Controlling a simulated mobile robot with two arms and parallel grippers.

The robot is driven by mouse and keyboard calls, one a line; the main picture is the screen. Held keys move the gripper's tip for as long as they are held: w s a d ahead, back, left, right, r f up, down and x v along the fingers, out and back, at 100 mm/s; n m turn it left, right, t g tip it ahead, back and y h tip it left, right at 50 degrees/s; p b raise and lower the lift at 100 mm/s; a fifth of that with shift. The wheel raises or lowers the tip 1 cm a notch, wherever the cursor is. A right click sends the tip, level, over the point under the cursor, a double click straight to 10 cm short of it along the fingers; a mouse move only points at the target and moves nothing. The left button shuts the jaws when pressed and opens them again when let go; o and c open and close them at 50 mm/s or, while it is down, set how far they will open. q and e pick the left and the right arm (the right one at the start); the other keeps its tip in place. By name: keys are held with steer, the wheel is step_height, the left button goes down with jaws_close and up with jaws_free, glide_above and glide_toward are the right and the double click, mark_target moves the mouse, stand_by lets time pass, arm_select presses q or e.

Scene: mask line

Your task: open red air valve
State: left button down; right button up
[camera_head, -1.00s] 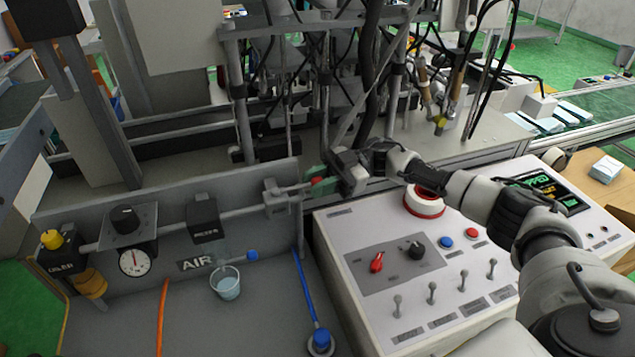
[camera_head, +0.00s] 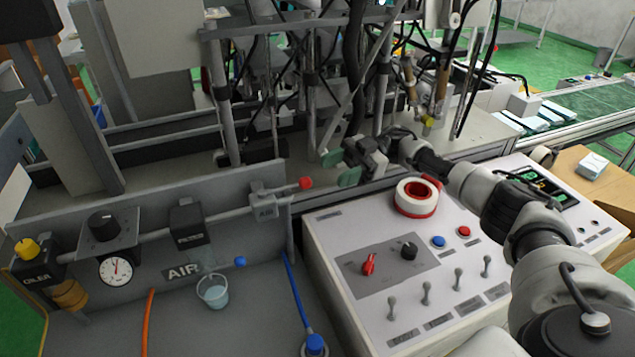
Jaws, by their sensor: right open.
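The air valve (camera_head: 266,205) is a grey block on the pipe along the top of the grey air panel, left of centre. Its red-tipped handle (camera_head: 305,183) sticks out to the right, roughly in line with the pipe. My right gripper (camera_head: 340,168) is just right of the red tip, with its two green-padded fingers spread apart. Nothing is between the fingers, and a small gap shows between them and the red tip. My left gripper is not in view.
A frame with rods and cables (camera_head: 300,90) stands behind the gripper. A clear cup (camera_head: 212,290) hangs at the panel beside a gauge (camera_head: 116,270).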

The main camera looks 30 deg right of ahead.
steer(key=shift+w+d, duration=0.1)
steer(key=shift+d, duration=1.15)
